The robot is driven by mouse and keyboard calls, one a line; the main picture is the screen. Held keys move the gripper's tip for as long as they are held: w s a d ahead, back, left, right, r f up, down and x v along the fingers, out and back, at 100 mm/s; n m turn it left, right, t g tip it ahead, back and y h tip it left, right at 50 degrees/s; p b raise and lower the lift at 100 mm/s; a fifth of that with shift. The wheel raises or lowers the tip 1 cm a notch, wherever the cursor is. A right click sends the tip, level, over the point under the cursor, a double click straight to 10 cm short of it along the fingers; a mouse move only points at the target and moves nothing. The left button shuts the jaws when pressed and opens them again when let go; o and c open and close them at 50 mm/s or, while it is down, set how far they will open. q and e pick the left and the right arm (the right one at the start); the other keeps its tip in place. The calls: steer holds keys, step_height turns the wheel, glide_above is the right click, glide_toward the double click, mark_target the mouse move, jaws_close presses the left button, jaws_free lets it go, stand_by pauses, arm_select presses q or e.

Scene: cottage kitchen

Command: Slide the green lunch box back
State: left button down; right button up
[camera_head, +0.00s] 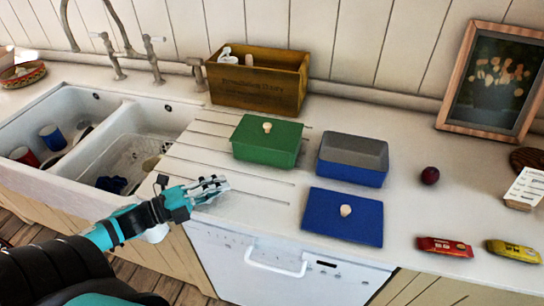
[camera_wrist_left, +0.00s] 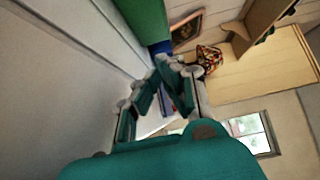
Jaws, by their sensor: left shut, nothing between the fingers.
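The green lunch box (camera_head: 265,152) sits on the counter with its green lid on and a pale round knob on top. My left gripper (camera_head: 222,186) is shut and empty, low over the counter in front and to the left of the box, with a gap between them. In the left wrist view my fingers (camera_wrist_left: 172,62) are closed together, and the box's green side (camera_wrist_left: 144,20) shows at the top. My right gripper is in neither view.
An open blue box (camera_head: 352,175) stands right of the green one, with its blue lid (camera_head: 343,222) in front. A wooden crate (camera_head: 258,90) stands behind the green box. A plum (camera_head: 430,175) and red (camera_head: 445,247) and yellow (camera_head: 513,251) packets lie right. The sink (camera_head: 120,145) is left.

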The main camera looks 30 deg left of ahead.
arm_select(q)
steer(key=shift+w+d+r, duration=0.1)
steer(key=shift+w+d, duration=0.15)
steer(key=shift+w, duration=0.15)
glide_toward(274, 156)
steer(key=shift+s+d+r+p, duration=0.15)
steer(key=shift+s+d+p, duration=0.25)
steer(key=shift+s+d, duration=0.5)
steer(key=w, duration=0.2)
steer(key=w+d+p, duration=0.1)
steer(key=w, duration=0.2)
steer(key=shift+w+a, duration=0.15)
steer(key=shift+w, duration=0.4)
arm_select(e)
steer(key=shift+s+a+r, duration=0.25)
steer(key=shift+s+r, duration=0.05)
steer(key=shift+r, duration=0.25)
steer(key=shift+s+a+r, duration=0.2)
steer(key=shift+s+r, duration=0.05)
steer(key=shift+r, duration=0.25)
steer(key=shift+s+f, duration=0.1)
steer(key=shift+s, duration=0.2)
